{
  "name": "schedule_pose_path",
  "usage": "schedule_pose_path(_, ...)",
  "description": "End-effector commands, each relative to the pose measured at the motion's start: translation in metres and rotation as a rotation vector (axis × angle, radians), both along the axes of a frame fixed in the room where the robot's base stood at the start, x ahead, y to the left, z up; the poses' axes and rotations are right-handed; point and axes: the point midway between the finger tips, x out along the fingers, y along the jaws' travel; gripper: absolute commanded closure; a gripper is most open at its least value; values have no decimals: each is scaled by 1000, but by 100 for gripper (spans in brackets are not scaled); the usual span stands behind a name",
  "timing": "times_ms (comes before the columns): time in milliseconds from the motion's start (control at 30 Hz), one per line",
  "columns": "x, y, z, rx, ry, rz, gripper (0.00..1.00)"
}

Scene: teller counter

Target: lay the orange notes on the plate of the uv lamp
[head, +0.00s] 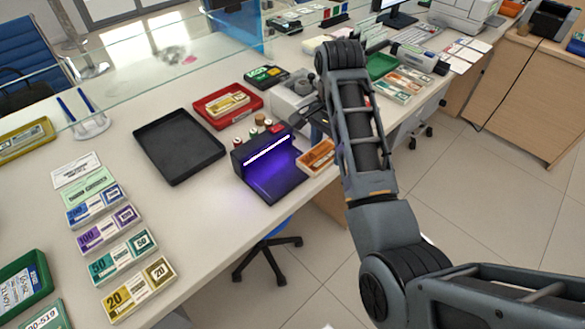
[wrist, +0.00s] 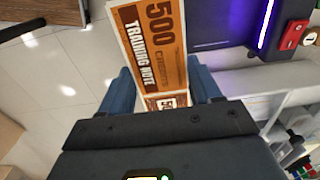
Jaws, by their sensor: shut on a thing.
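The orange notes (head: 318,157) are a banded bundle, held just right of the uv lamp in the head view. In the wrist view the notes (wrist: 150,45) read 500 and "training note". My gripper (wrist: 172,92) is shut on their near end, with a blue finger on each side. The uv lamp (head: 252,148) is a dark box with a lit violet tube. Its dark plate (head: 277,188) extends toward the counter's front edge, glows violet and is bare. The lamp's tube also shows in the wrist view (wrist: 265,25). My arm hides part of the gripper in the head view.
Behind the lamp stand several small stamps (head: 260,120) and a red tray (head: 211,119) with yellow notes. An empty black tray (head: 178,168) lies to its left. Banknote bundles (head: 108,230) line the left counter. A green tray (head: 381,66) lies beyond my arm. A glass screen (head: 160,55) stands at the back.

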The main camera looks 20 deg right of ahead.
Motion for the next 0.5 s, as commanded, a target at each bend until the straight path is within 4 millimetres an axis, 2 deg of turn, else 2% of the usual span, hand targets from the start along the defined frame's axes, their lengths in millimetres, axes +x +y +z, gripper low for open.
schedule_pose_path(267, 10, 10, -15, -2, 7, -3, 69)
schedule_pose_path(500, 38, 39, -39, 0, 6, 2, 69)
